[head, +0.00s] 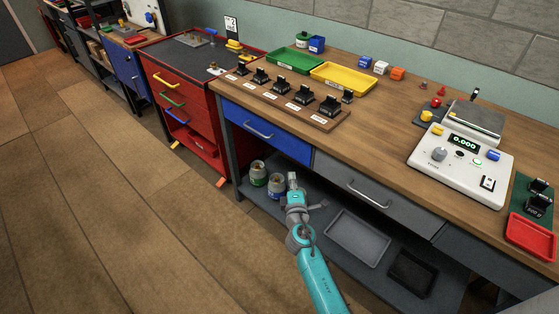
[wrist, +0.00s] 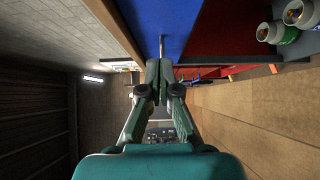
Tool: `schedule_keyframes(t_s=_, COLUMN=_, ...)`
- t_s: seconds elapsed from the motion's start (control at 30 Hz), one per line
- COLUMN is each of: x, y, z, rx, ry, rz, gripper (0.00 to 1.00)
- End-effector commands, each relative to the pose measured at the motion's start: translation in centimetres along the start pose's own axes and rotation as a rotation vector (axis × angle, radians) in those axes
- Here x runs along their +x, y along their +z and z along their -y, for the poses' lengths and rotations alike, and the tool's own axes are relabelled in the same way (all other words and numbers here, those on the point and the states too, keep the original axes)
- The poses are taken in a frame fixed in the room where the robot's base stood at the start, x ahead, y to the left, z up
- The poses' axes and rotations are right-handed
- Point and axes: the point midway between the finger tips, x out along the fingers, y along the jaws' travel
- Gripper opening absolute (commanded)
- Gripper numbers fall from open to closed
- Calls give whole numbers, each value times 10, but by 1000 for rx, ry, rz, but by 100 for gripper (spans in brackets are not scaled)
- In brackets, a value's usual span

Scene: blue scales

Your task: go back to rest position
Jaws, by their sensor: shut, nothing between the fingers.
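My gripper (head: 292,180) is at the end of my teal arm, in front of the workbench and below the level of its top. In the wrist view its fingers (wrist: 159,70) meet at their tips and hold nothing. In that view the blue drawer front (wrist: 175,20) lies beyond the fingertips. In the head view the blue drawer (head: 265,133) is shut and stands above and to the left of my gripper. No part of the gripper visibly touches the bench.
Two jars (head: 258,173) stand on the lower shelf just left of my gripper. A grey tray (head: 357,238) and a black tray (head: 413,273) lie on that shelf. A white scale (head: 458,158) stands on the wooden top. The red cabinet (head: 185,95) is further left. The floor (head: 110,180) is clear.

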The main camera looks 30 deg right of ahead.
Motion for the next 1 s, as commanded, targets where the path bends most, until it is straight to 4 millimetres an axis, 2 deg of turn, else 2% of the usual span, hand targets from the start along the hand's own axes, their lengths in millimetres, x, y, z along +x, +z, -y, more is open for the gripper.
schedule_keyframes(t_s=0.23, x=-4, y=-1, z=2, rx=5, ry=-3, rz=-3, gripper=0)
schedule_keyframes(t_s=0.37, x=-27, y=-2, z=16, rx=50, ry=-30, rz=-27, gripper=0)
schedule_keyframes(t_s=0.47, x=-61, y=-5, z=34, rx=121, ry=-69, rz=-59, gripper=0)
schedule_keyframes(t_s=0.7, x=-161, y=-7, z=66, rx=341, ry=-179, rz=-142, gripper=0)
schedule_keyframes(t_s=0.87, x=-227, y=-5, z=74, rx=492, ry=-249, rz=-182, gripper=0)
schedule_keyframes(t_s=1.0, x=-282, y=-1, z=71, rx=623, ry=-306, rz=-209, gripper=0)
